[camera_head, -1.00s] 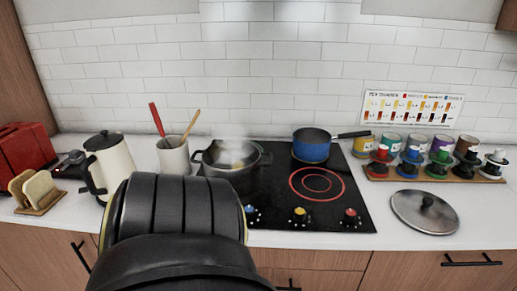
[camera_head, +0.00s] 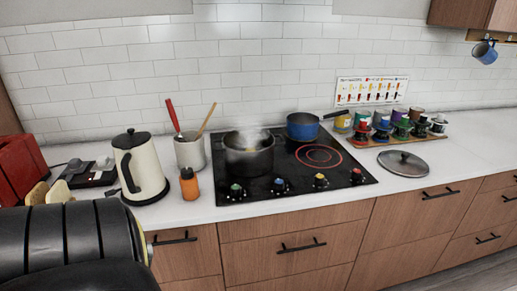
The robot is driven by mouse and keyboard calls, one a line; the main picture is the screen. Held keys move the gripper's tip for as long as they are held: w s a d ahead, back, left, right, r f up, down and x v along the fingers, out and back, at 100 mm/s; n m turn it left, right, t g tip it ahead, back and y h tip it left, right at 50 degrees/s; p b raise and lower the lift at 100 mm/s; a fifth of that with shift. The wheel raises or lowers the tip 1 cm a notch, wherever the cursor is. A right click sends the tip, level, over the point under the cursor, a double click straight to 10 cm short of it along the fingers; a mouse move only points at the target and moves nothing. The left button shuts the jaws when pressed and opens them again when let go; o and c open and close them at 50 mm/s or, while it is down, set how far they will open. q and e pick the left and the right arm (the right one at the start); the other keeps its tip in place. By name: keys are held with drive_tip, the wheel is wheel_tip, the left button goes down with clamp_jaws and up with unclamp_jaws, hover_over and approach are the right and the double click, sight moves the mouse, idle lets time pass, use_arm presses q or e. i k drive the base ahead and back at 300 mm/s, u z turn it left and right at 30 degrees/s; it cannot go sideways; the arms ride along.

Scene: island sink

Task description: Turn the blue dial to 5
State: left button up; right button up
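The blue dial (camera_head: 279,185) is on the front edge of the black cooktop (camera_head: 300,163), second from the left. It stands between a green dial (camera_head: 236,191) and a yellow dial (camera_head: 320,180); a red dial (camera_head: 356,175) is at the right end. The markings around the blue dial are too small to read. A large dark arm part of mine fills the lower left corner, apart from the dials. Neither gripper shows in the head view.
A steaming dark pot (camera_head: 248,160) and a blue pan (camera_head: 302,127) stand on the cooktop. An orange bottle (camera_head: 189,186) and a cream kettle (camera_head: 140,168) are to its left. A lid (camera_head: 403,163) lies to its right. Space before the dials is clear.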

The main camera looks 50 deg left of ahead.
sight(279, 185)
drive_tip(key=u, duration=1.55)
